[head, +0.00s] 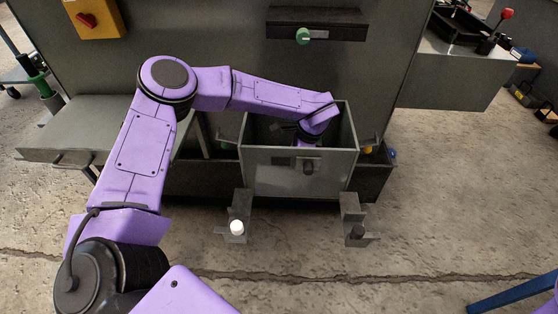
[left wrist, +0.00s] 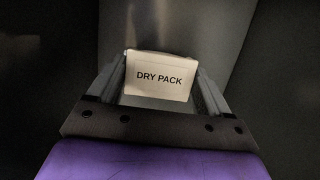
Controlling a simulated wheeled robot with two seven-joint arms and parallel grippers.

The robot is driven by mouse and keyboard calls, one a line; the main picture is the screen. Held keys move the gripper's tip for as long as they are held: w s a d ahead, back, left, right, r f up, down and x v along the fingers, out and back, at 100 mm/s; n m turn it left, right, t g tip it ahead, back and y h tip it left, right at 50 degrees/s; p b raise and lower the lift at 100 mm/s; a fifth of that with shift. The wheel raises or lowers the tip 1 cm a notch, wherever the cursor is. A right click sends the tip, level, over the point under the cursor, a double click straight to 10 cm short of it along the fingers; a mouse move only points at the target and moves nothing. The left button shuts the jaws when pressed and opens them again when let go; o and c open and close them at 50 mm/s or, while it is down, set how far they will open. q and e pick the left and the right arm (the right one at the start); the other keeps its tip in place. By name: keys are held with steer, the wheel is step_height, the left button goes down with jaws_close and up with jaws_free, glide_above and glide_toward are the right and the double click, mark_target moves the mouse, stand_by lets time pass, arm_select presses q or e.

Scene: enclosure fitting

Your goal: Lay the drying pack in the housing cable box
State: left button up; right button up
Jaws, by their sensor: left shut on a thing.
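The cable box (head: 258,168) is a grey open-topped metal box below the cabinet panel in the head view. My left arm reaches over and down into it, and its gripper is mostly hidden by the wrist and the box walls there. In the left wrist view my left gripper (left wrist: 160,90) is shut on the drying pack (left wrist: 158,77), a cream block lettered "DRY PACK". The pack sits between the two fingers, with dark grey walls around it. I cannot tell whether the pack touches the box floor. My right gripper is not in view.
Two grey brackets stand in front of the box, one with a white knob (head: 236,227), one with a black knob (head: 357,232). A grey shelf (head: 80,130) is at left. A bench (head: 455,80) with a red-topped lever (head: 507,14) is at right. Floor in front is mostly clear.

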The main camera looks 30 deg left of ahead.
arm_select(q)
steer(key=shift+s+a, duration=0.2)
steer(key=shift+a, duration=0.55)
steer(key=a, duration=0.1)
steer(key=s+a, duration=0.1)
steer(key=a, duration=0.1)
steer(key=shift+a+f, duration=0.2)
steer(key=shift+f, duration=0.35)
steer(key=shift+d, duration=0.1)
steer(key=shift+f, duration=0.1)
steer(key=o, duration=1.1)
steer(key=shift+c, duration=0.2)
steer(key=shift+r, duration=0.2)
steer(key=p+v, duration=0.1)
steer(key=v, duration=1)
steer(key=shift+r+p, duration=0.3)
steer(key=shift+r, duration=0.05)
steer(key=shift+d, duration=0.1)
